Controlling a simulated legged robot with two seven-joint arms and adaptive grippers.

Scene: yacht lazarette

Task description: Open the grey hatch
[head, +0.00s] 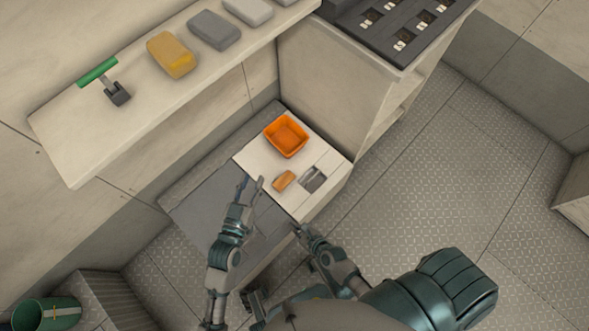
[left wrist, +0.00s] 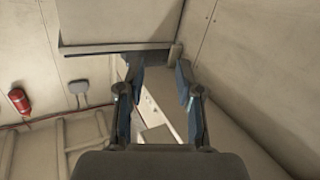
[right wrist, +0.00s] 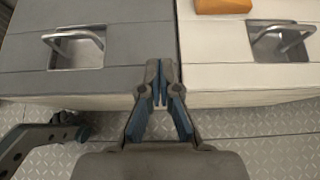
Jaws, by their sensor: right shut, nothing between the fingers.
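The grey hatch (head: 200,205) lies flat and looks closed on top of a low locker, left of a white lid. In the right wrist view the grey hatch (right wrist: 125,62) shows a recessed metal loop handle (right wrist: 75,47). In the head view my left arm hides this handle. My left gripper (head: 251,183) is over the grey hatch near the white lid. Its fingers (left wrist: 158,80) are apart with nothing between them. My right gripper (head: 296,227) is shut and empty at the locker's front edge. Its fingertips (right wrist: 160,72) are by the seam between the lids.
The white lid (head: 255,158) holds an orange bin (head: 286,135), an orange block (head: 284,180) and its own recessed handle (head: 313,179). A shelf (head: 75,155) with several items overhangs behind. The floor at right is clear.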

